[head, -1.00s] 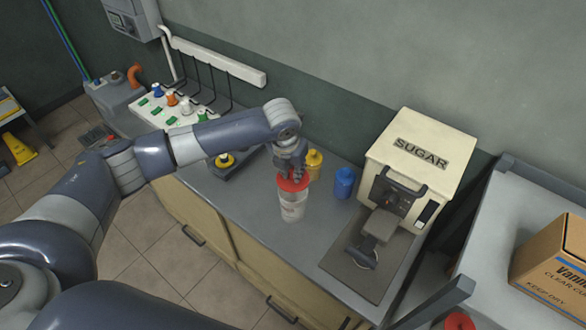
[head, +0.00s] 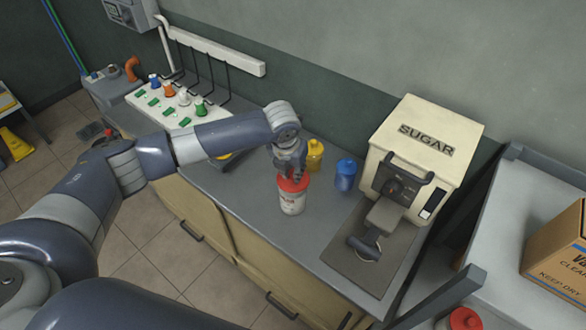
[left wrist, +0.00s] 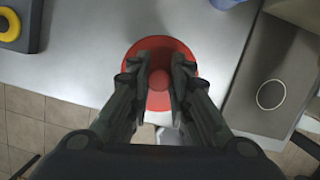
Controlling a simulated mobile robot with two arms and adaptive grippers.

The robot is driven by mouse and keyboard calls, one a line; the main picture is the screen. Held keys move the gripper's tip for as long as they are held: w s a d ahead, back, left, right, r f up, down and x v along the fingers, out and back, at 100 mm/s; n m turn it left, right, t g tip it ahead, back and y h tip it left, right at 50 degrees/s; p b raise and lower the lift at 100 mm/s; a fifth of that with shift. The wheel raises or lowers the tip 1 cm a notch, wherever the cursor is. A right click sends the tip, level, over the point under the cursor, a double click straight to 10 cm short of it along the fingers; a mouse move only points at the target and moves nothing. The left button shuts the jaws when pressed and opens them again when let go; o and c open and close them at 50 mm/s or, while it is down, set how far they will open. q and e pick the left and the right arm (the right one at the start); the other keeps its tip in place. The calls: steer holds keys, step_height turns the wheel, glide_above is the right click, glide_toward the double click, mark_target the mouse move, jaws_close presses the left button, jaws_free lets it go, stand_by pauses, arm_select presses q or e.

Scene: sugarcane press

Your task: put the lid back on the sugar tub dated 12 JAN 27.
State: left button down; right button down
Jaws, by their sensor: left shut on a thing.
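A white tub (head: 292,203) with red print stands on the grey counter near its front edge; its date is too small to read. A red lid (head: 301,186) with a round knob is at the tub's mouth. It looks level and close to the rim, but I cannot tell whether it is fully seated. My left gripper (head: 291,173) points down from above and is shut on the lid's knob. In the left wrist view, the gripper's fingers (left wrist: 160,80) flank the knob on the red lid (left wrist: 148,46), which hides most of the tub. My right gripper is not in view.
A yellow container (head: 315,154) and a blue one (head: 345,176) stand close behind the tub. Another red-lidded container (head: 464,319) is at the lower right, near a cardboard box (head: 560,250).

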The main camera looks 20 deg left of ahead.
arm_select(q)
steer(key=shift+r+p, duration=0.1)
steer(key=shift+p, duration=0.55)
stand_by(0.8)
steer(key=shift+f, duration=0.2)
stand_by(0.9)
steer(key=shift+p, duration=0.55)
stand_by(0.4)
steer(key=c, duration=0.9)
jaws_free()
steer(key=shift+r, duration=0.15)
